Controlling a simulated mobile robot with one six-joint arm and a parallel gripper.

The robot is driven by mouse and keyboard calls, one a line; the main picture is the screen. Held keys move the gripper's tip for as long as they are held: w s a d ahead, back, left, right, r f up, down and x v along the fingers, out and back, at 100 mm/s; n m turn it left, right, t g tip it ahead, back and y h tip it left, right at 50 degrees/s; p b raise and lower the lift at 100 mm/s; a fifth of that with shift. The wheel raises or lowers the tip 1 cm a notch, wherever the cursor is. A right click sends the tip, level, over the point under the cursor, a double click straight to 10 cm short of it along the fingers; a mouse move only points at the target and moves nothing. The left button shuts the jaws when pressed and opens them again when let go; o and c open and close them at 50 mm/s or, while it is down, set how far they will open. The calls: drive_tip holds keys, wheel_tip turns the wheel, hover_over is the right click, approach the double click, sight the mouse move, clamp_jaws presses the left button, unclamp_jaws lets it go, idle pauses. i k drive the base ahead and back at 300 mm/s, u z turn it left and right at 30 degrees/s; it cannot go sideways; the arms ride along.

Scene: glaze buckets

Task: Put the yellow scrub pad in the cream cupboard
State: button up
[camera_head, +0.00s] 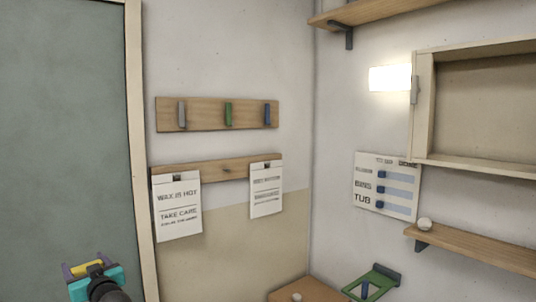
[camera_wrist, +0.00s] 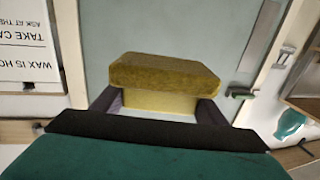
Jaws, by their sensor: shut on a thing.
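The yellow scrub pad (camera_wrist: 163,72) is a thick block with a darker, rough upper layer and a paler yellow lower part. My gripper (camera_wrist: 158,104) is shut on it, one dark finger on each side of the paler part. In the head view my gripper (camera_head: 88,270) is at the bottom left, with a bit of the yellow pad (camera_head: 87,267) showing between the fingers. The cream cupboard (camera_head: 423,108) is a wall box at the upper right. Its front is open to view and the visible inside looks empty. Its right side is cut off by the frame.
A bright white panel (camera_head: 389,78) stands left of the cupboard. A hook rail (camera_head: 205,114) and paper signs (camera_head: 177,206) hang left. A grey-green door (camera_head: 60,130) is behind my gripper.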

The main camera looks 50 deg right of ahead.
sight(518, 166)
drive_tip(key=k, duration=1)
drive_tip(key=z, duration=0.85)
drive_tip(key=i, duration=0.4)
drive_tip(key=u, duration=0.3)
